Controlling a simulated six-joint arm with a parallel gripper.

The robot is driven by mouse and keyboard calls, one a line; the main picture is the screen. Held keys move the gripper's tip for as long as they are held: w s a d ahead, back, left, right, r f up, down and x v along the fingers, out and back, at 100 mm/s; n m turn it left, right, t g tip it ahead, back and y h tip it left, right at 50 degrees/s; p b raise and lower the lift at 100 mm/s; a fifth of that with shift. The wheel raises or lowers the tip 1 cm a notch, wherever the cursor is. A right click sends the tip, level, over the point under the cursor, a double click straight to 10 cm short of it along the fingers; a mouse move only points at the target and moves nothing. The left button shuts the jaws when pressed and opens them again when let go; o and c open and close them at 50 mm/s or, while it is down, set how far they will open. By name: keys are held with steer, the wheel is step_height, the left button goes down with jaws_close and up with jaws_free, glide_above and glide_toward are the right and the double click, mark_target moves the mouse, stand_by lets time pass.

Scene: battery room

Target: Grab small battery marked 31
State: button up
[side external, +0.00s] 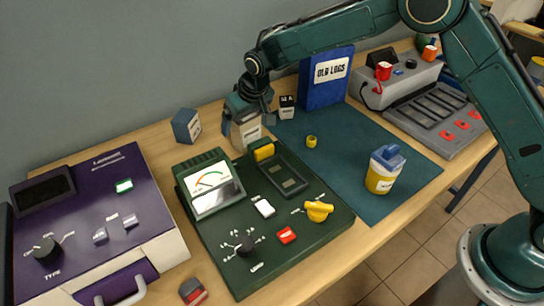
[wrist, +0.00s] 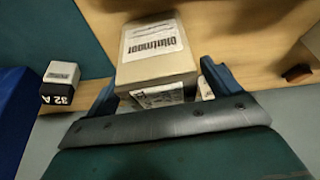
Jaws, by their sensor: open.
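No mark reading 31 is legible in either view. A small black-and-white battery (side external: 287,106) stands by the blue binder; in the wrist view this small battery (wrist: 60,83) appears to be marked "32 A". My gripper (side external: 249,110) is low over the back of the table, left of that battery. In the wrist view my gripper (wrist: 160,88) is open, its blue fingers on either side of a beige box (wrist: 155,55) with a printed label. The beige box (side external: 246,130) is partly hidden by my gripper in the side view. I cannot tell whether the fingers touch it.
A blue-grey block (side external: 186,125) stands left of my gripper. A green meter unit (side external: 262,215) and purple unit (side external: 95,220) fill the front left. The blue binder (side external: 326,78), yellow jar (side external: 384,170) and grey console (side external: 420,100) are right. The blue mat (side external: 345,140) has free room.

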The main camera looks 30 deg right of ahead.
steer(key=c, duration=1.6)
steer(key=shift+r, duration=0.15)
step_height(320, 180, up, 20)
stand_by(0.5)
